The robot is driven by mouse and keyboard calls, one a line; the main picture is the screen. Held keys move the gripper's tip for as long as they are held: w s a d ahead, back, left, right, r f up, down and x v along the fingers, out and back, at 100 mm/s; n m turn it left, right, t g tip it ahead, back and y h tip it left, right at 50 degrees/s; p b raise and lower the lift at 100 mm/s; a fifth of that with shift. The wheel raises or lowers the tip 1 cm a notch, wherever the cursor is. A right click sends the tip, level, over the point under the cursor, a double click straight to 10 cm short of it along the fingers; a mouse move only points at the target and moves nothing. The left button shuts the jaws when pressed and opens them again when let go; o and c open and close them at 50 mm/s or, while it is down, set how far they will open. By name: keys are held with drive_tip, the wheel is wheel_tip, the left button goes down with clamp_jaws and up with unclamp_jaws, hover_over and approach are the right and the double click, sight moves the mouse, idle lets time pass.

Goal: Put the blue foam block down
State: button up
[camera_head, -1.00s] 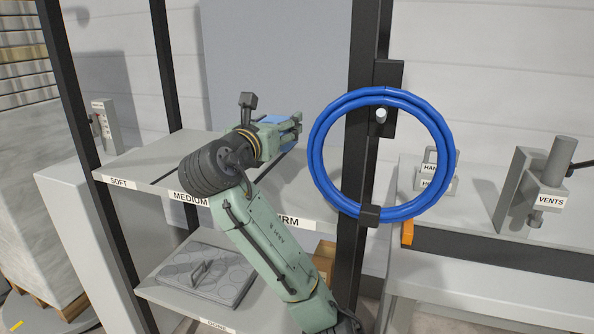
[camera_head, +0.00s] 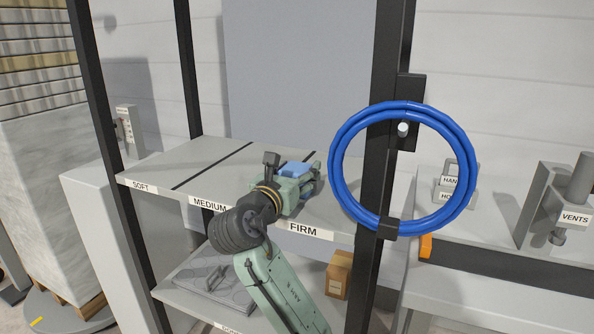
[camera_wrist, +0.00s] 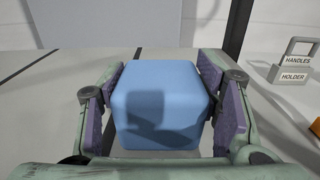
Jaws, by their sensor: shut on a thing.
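The blue foam block (camera_wrist: 160,105) is between the two purple-padded fingers of my gripper (camera_wrist: 162,108) in the wrist view, with the pads against its sides. In the head view the block (camera_head: 294,169) shows only in part, behind my gripper (camera_head: 298,180). My gripper is over the right part of the upper shelf (camera_head: 215,157), behind the FIRM label (camera_head: 303,230). The SOFT label (camera_head: 140,185) and MEDIUM label (camera_head: 209,204) mark the sections to the left. I cannot tell whether the block touches the shelf; its underside is hidden.
A dark upright post (camera_head: 380,130) with a blue hose coil (camera_head: 466,170) stands just right of the shelf. The SOFT and MEDIUM sections look empty. A grey case (camera_head: 215,280) and a cardboard box (camera_head: 338,275) are on the lower shelf. A handles holder (camera_wrist: 293,72) stands farther right.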

drive_tip(key=o, duration=0.8)
drive_tip(key=shift+c, duration=0.2)
